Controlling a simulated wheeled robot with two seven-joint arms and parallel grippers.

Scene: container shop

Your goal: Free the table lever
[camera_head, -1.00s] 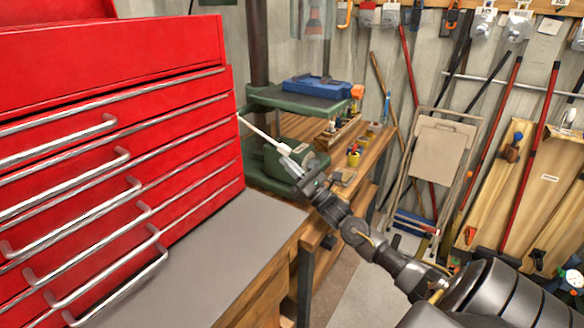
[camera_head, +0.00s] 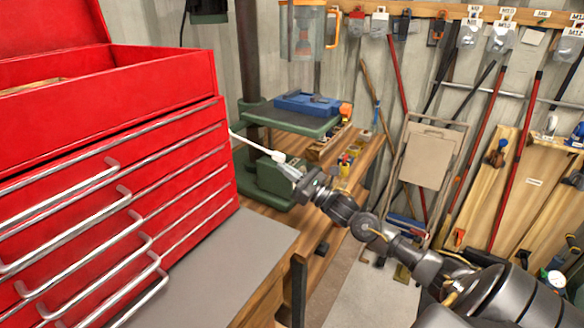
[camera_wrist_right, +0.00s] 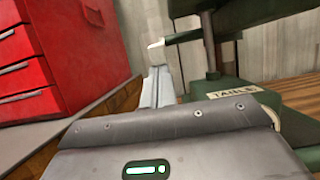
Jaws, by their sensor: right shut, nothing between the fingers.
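The table lever is a thin white rod with a white knob (camera_head: 278,156), in front of the green drill press in the head view. The knob also shows in the wrist view (camera_wrist_right: 155,44), just beyond my fingertips. The press base carries a TABLE label (camera_wrist_right: 233,93). My right gripper (camera_head: 287,167) is shut and empty, its fingertips at the knob end of the lever; I cannot tell whether they touch it. The shut fingers also show in the right wrist view (camera_wrist_right: 157,78). My left gripper is not in view.
A red tool chest (camera_head: 140,160) with several drawers stands on a grey-topped bench (camera_head: 215,265) at left. A blue vise (camera_head: 307,103) lies on the press table (camera_head: 290,119). Behind are a wooden bench (camera_head: 362,165), a folded step stool (camera_head: 428,155) and leaning boards.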

